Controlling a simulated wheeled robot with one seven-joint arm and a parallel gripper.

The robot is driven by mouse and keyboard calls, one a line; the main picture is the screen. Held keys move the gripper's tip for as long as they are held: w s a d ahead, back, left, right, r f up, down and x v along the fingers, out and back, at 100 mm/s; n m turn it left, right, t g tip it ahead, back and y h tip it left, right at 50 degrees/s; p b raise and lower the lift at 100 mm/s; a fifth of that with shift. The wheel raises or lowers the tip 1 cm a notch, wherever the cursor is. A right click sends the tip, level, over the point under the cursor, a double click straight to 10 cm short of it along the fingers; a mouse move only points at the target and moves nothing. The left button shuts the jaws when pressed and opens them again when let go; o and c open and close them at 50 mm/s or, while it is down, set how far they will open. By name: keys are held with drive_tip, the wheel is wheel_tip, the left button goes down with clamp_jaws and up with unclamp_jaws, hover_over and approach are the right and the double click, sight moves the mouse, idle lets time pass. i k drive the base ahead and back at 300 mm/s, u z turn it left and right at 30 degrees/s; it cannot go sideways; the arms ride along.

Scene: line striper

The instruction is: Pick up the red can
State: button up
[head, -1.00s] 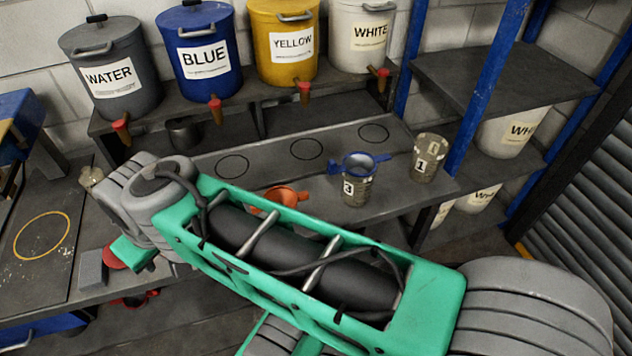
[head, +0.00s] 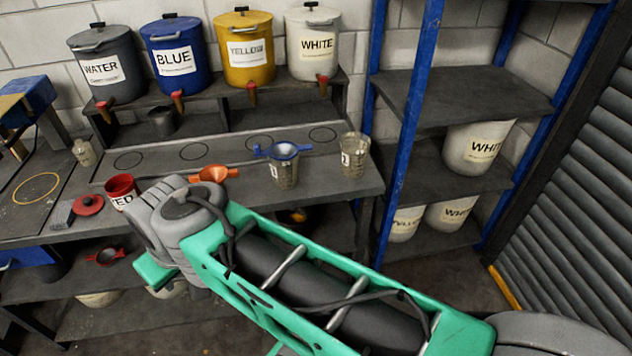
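The red can (head: 121,190) stands open on the workbench at left of centre, with a white label partly cut off by my arm.
An orange funnel (head: 214,174), a blue strainer on a metal cup (head: 285,173) and another cup (head: 354,158) stand to the right on the bench (head: 330,185). A grey block (head: 62,215) lies left of the lid. Labelled buckets stand behind; blue-posted shelving is at right.

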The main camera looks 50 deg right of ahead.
sight(121, 188)
drive_tip(key=z, duration=1.45)
drive_tip(key=i, duration=0.95)
drive_tip(key=u, duration=0.4)
drive_tip(key=k, duration=0.45)
drive_tip(key=u, duration=1.1)
drive_tip(key=i, duration=0.5)
drive_tip(key=u, duration=0.5)
drive_tip(key=k, duration=0.35)
drive_tip(key=u, duration=0.75)
